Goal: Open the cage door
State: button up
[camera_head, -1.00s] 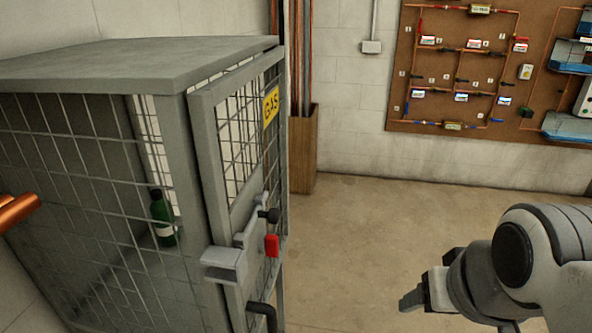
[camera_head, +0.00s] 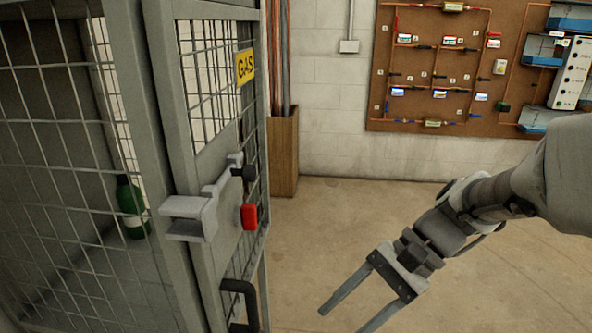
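The grey cage door (camera_head: 210,110) is a framed mesh panel with a yellow GAS sign (camera_head: 246,67). It stands at the left and looks closed against the cage frame (camera_head: 150,130). A grey latch bar (camera_head: 215,190) with a bracket and a black knob (camera_head: 245,173) crosses the door edge. A red block (camera_head: 249,217) sits just below the knob. A black pull handle (camera_head: 238,300) is lower on the door. My gripper (camera_head: 345,312) is to the right of the handle and apart from the door. Its two fingers are spread, with nothing between them.
A green bottle (camera_head: 131,207) stands inside the cage behind the mesh. A wooden pipe box (camera_head: 284,155) stands against the back wall. A pegboard with pipes (camera_head: 430,75) hangs on that wall. The floor (camera_head: 330,220) between door and wall is clear.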

jog(key=w+f+m+y+b, duration=0.4)
jog(key=w+f+y+b, duration=0.1)
jog(key=f, duration=0.1)
jog(key=m+y+b, duration=0.3)
jog(key=m+y, duration=0.1)
send_near(251, 307)
jog(key=shift+t, duration=0.4)
jog(key=a+b, duration=0.1)
jog(key=a, duration=0.2)
jog(key=a+f+b, duration=0.1)
jog(key=a+b, duration=0.1)
jog(key=a, duration=0.1)
jog(key=a+b, duration=0.1)
jog(key=a, duration=0.3)
jog(key=shift+s+a+f, duration=0.1)
jog(key=shift+s+f, duration=0.1)
jog(key=shift+s, duration=0.15)
grip_shut()
